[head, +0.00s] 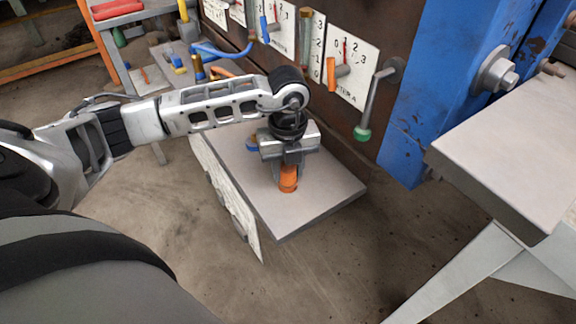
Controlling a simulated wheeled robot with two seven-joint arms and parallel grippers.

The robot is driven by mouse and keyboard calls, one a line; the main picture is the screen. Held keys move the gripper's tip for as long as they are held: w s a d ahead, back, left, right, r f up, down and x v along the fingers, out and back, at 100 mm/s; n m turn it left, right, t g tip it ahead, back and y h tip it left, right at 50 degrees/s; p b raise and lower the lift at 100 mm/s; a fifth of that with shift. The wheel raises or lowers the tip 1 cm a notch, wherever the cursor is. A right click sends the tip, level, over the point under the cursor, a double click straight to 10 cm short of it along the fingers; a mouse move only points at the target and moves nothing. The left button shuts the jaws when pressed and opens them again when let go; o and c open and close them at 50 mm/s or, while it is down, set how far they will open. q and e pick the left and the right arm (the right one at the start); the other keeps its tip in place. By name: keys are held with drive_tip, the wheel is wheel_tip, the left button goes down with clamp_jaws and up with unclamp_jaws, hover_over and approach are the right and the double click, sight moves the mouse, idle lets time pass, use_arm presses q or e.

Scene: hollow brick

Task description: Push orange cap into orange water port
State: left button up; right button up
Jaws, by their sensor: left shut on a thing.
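The orange cap (288,178) stands upright on a grey metal shelf in the head view. My left gripper (288,165) points down over it and is shut on its upper part. The cap's lower end meets the shelf top around an orange ring (289,189), which looks like the orange water port. How deep the cap sits in it cannot be told. A blue piece (252,143) shows just left of my left gripper, partly hidden by it. My right gripper is not in view.
The grey shelf (325,205) has bare room at its right. A panel with dials and a green-knobbed lever (362,133) stands behind. A blue post (425,95) and a grey table (520,150) are at the right. Blue and orange pipes (222,50) lie behind my arm.

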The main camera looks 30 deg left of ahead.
use_arm(q)
drive_tip(key=shift+f, duration=0.2)
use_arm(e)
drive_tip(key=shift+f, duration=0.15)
use_arm(q)
drive_tip(key=o, duration=1)
wheel_tip(320, 180, up, 12)
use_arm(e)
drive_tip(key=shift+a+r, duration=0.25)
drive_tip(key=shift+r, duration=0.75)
use_arm(q)
drive_tip(key=shift+s, duration=0.1)
